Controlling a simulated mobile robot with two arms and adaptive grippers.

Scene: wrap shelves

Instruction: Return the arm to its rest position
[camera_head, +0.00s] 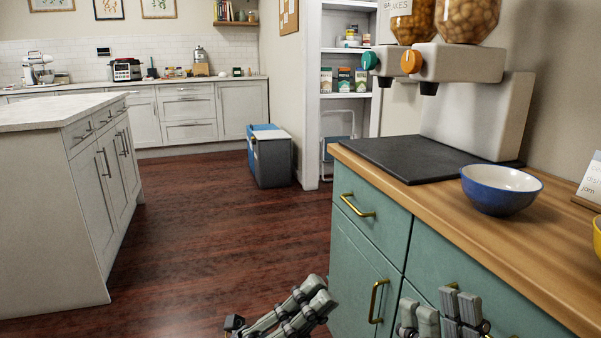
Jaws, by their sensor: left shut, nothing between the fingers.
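My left gripper (316,293) is at the bottom centre of the head view, in front of the teal cabinet (358,262). Its grey fingers lie close together, pointing up and to the right, and hold nothing. My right gripper (443,309) is at the bottom edge, further right, in front of the cabinet's drawer fronts. Only its upper finger parts show, and I cannot tell how far apart the tips are. Most of both arms is out of the picture.
The wooden counter (435,205) at right bears a blue bowl (497,193), a dark mat (405,156) and a cereal dispenser (470,110). A white island (60,200) stands at left. A blue cooler (270,155) stands farther back. The dark wood floor (215,235) between is clear.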

